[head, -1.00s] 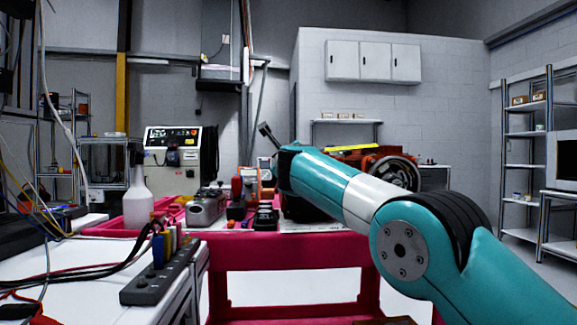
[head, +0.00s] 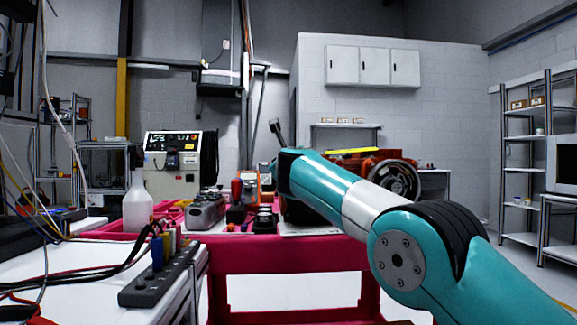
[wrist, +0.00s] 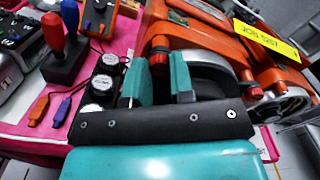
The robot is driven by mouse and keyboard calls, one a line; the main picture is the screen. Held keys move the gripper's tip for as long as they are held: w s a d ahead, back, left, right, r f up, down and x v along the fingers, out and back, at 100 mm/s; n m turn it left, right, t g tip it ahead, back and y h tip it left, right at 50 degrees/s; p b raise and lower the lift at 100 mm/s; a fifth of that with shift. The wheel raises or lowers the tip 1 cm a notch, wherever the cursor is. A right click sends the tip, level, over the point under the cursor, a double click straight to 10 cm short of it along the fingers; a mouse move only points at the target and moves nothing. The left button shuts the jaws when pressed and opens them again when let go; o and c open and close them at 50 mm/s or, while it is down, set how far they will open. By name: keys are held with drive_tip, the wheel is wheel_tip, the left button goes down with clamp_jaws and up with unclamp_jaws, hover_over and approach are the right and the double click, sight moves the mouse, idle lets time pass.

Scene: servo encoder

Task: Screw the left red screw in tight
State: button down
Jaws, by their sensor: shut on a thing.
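In the wrist view, my gripper (wrist: 161,70) has its two teal fingers on either side of a small red screw (wrist: 158,58) at the left end of the orange housing. The gripper is shut on this left red screw; the fingers partly hide it. A second red piece (wrist: 246,77), perhaps the right red screw, shows to the right on the housing. The orange housing (wrist: 210,50) carries a yellow job tag (wrist: 266,39). In the head view, the orange housing (head: 375,160) stands behind my teal arm, which hides the fingers and the left screw.
Black round parts (wrist: 103,84) lie close left of the fingers. A red-handled and blue-handled control box (wrist: 66,66) stands farther left on the pink cart. In the head view, a spray bottle (head: 137,205) and a power strip (head: 160,275) stand at the left.

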drive_tip(key=c, duration=1)
unclamp_jaws()
drive_tip(key=shift+o, duration=0.2)
drive_tip(key=shift+s, duration=0.1)
drive_tip(key=s+b, duration=0.5)
drive_tip(key=s, duration=1.2)
drive_tip(key=shift+s, duration=0.15)
